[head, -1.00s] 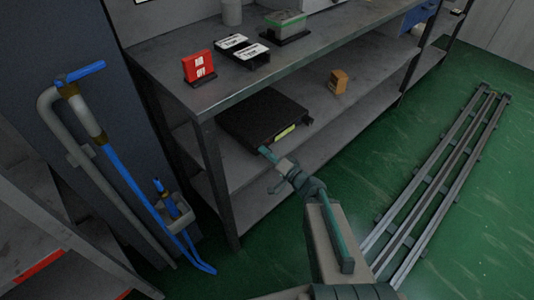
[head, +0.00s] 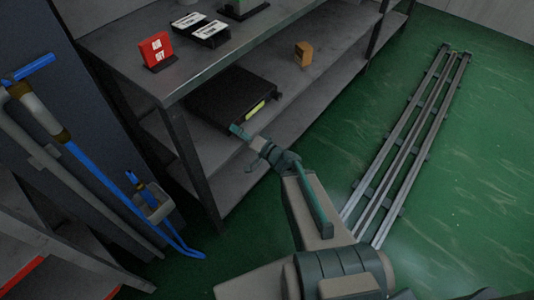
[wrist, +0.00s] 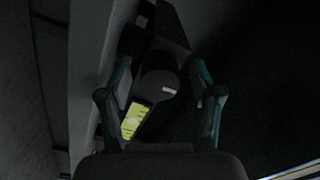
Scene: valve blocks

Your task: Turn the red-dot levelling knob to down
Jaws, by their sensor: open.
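A black box (head: 225,92) with a yellow-green strip (head: 256,110) on its front lies on the lower shelf. My gripper (head: 238,130) is at the box's front left corner in the head view. In the wrist view, my gripper (wrist: 160,75) is open, with one teal finger on each side of a dark round knob (wrist: 158,84). The knob has a short pale mark pointing right, and I see no red dot on it. The yellow-green strip (wrist: 135,118) shows just below left of the knob. The picture is dark, and I cannot tell whether the fingers touch the knob.
The upper shelf (head: 195,85) overhangs the box, with a red block (head: 156,50) and black-and-white blocks (head: 200,27) on it. A steel leg (head: 193,165) stands left of my gripper. A small orange-brown block (head: 303,54) sits farther along the lower shelf.

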